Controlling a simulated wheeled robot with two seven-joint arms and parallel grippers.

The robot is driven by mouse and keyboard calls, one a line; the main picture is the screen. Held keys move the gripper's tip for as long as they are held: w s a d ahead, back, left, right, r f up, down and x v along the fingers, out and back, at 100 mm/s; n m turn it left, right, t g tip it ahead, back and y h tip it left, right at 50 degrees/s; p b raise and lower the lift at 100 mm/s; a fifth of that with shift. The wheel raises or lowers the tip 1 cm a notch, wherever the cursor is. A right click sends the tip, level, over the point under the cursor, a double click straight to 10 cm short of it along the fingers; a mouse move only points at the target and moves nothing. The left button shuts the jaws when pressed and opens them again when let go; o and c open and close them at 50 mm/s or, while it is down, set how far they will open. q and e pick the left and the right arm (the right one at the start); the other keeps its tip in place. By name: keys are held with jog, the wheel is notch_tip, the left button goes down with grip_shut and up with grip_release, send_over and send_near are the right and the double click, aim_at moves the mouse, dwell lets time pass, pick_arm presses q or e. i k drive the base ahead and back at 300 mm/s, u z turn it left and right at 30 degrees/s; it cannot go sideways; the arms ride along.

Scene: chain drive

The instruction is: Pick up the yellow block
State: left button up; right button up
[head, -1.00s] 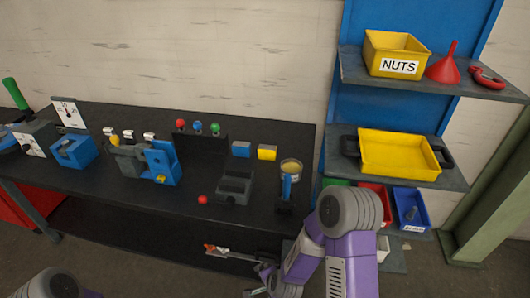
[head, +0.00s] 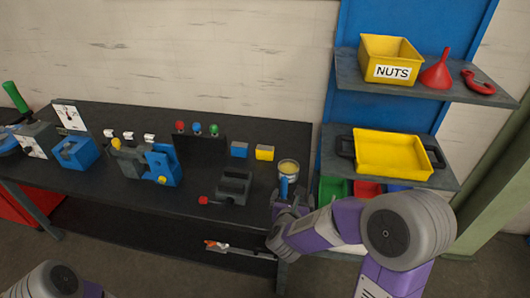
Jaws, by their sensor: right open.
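The yellow block (head: 265,153) lies on the dark bench top, just right of a blue block (head: 239,150) and apart from it. My right gripper (head: 287,203) is open at the bench's front right, nearer to me than the yellow block and slightly right of it. It is clear of the block, and its fingers are small and partly merge with a blue upright part behind them. Only a rounded piece of my left arm shows at the lower left; its gripper is out of view.
A yellow-topped can (head: 288,168) and a blue upright part (head: 284,186) stand between my right gripper and the back of the bench. A dark grey fixture (head: 234,186) with a red knob is to the left. Shelves with a yellow tray (head: 390,154) rise at right.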

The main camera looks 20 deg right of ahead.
aim_at(263, 152)
jog(key=i, duration=1)
